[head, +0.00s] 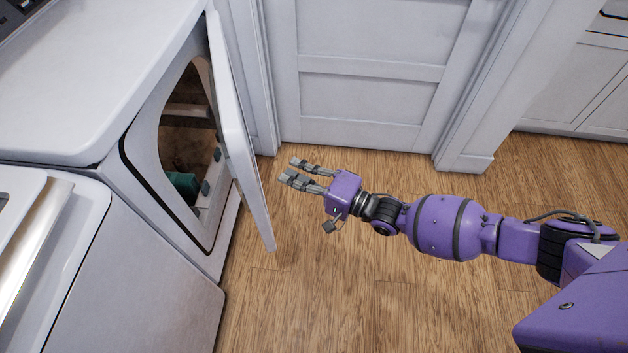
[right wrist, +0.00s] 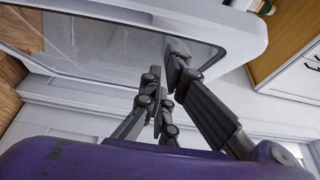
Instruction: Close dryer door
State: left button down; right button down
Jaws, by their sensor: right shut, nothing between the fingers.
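The white dryer door (head: 240,135) stands wide open, swung out from the dryer front, with its edge toward me in the head view. The door also fills the top of the right wrist view (right wrist: 238,42), with a grey window panel in it. The dryer (head: 110,75) has a dark open mouth. My right gripper (head: 290,171) is empty and shut, pointing left, a short way right of the door and apart from it in the head view. Its fingers show in the right wrist view (right wrist: 172,75), overlapping the door's edge there; contact cannot be told. My left gripper is not in view.
A green thing (head: 183,186) lies inside the dryer. A second white machine (head: 120,270) stands nearer at the left. A white panelled room door (head: 365,75) and its frame are behind my gripper. The wood floor (head: 330,290) around the arm is clear.

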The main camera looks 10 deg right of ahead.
pick_arm(q)
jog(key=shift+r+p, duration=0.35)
jog(key=shift+p, duration=0.15)
pick_arm(e)
jog(key=a, duration=0.4)
jog(key=shift+s+a, duration=0.1)
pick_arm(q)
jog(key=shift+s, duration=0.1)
pick_arm(e)
jog(key=shift+a, duration=0.1)
